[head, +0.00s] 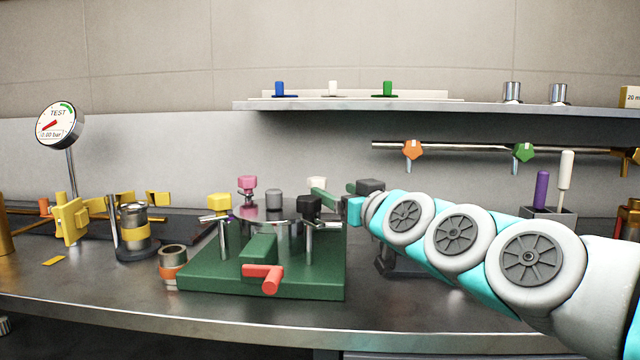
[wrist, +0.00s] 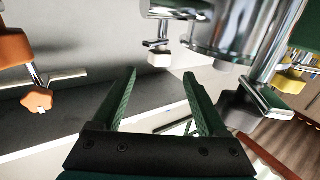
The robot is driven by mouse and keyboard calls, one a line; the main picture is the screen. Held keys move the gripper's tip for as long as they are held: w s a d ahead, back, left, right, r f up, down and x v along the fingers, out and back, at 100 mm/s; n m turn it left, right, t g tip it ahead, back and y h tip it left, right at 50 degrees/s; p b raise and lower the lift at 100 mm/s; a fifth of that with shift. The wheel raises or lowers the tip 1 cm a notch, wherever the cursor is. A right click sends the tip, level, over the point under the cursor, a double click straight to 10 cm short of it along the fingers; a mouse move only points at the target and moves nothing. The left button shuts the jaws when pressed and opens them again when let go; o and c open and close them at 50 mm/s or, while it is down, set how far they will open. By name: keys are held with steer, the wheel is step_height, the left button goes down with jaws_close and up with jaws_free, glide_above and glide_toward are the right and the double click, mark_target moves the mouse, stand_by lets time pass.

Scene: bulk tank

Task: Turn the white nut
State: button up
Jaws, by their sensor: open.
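The white nut (head: 317,184) stands at the back right of the green fixture (head: 262,282) in the head view, partly hidden behind my gripper (head: 325,197). In the wrist view the white nut (wrist: 159,59) is a small block on a metal clamp, just beyond the fingertips and roughly centred between them. My gripper (wrist: 159,76) is open, with its two green fingers apart and nothing between them. The nut appears apart from both fingers; the exact distance is hard to tell.
A black nut (head: 308,205), a yellow nut (head: 219,202) and a pink nut (head: 247,183) surround the metal vessel. A red handle (head: 264,278) sticks out in front. An orange knob (wrist: 37,100) shows at left.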

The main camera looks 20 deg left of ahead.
mark_target(321, 184)
steer(key=shift+p+x, duration=0.55)
steer(key=shift+x, duration=3)
jaws_close()
